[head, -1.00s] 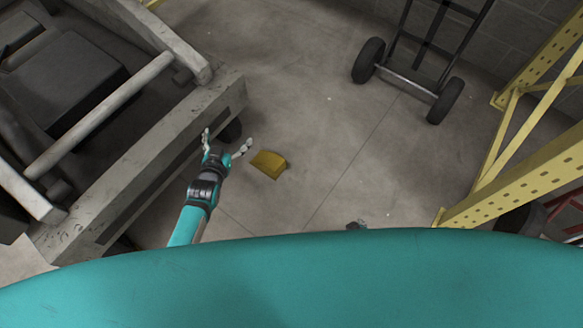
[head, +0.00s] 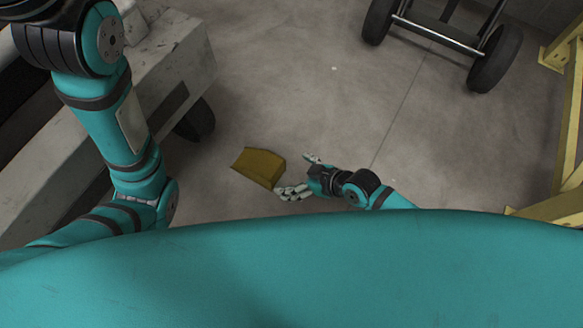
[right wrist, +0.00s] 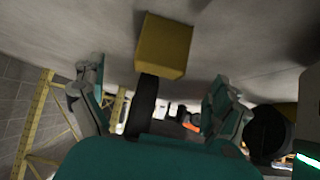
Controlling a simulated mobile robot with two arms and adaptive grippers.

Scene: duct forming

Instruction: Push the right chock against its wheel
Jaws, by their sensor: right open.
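The yellow wedge-shaped chock (head: 258,167) lies on the concrete floor. The dark wheel (head: 197,121) is up and left of it, partly hidden under the grey frame, with bare floor showing between the two. My right gripper (head: 292,174) is open and empty at the chock's right side; its lower finger is at or very near the chock's corner, and I cannot tell whether they touch. In the right wrist view the chock (right wrist: 163,45) shows beyond and between the spread fingers (right wrist: 156,100). My left arm crosses the left of the head view; its gripper does not show.
The grey frame (head: 165,65) fills the upper left. A hand truck (head: 440,32) with two black wheels stands at the top right. A yellow rack (head: 570,110) is at the right edge. The floor between them is clear.

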